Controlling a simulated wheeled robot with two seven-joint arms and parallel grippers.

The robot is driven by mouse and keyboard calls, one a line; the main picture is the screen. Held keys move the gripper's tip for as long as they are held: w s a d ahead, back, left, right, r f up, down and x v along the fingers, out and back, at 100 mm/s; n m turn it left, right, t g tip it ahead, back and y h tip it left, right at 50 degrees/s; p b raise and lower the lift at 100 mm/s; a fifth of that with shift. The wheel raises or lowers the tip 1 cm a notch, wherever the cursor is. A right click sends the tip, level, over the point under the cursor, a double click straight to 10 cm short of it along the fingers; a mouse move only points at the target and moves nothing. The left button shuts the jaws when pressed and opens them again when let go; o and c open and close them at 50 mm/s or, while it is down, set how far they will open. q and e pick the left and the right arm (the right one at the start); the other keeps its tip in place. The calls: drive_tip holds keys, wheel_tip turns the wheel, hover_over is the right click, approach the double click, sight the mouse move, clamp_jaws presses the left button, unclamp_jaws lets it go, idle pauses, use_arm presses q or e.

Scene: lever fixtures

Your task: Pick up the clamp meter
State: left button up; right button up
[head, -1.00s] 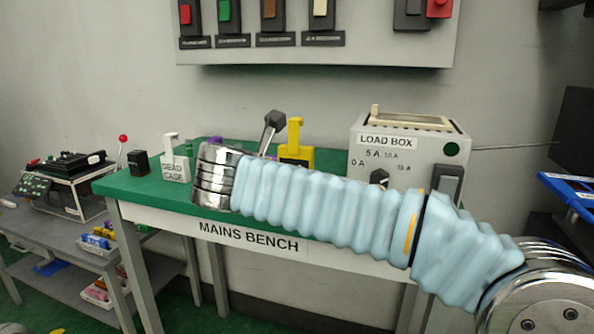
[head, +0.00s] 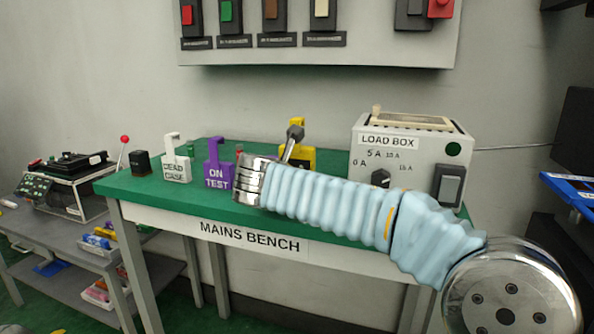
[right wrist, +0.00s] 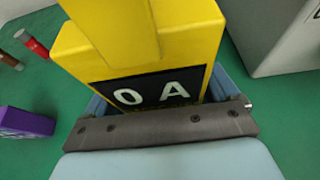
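The clamp meter is a yellow block with a hooked top and a black panel (head: 297,153). It stands on the green bench top, partly hidden behind my right arm in the head view. In the right wrist view the clamp meter (right wrist: 190,35) fills the upper middle, its panel reading "0 A". My right gripper (right wrist: 157,92) is open, with a blue-grey finger at each side of the meter's lower part. Whether the fingers touch it is unclear. My left gripper is not in view.
A purple "ON TEST" block (head: 219,172) and a white "DEAD CASE" block (head: 176,168) stand left on the mains bench (head: 150,190). The grey load box (head: 408,150) stands close on the right. A small red cylinder (right wrist: 35,45) lies left of the meter.

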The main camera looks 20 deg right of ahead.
drive_tip(key=c, duration=0.7)
drive_tip(key=shift+c, duration=0.6)
drive_tip(key=shift+r, duration=0.15)
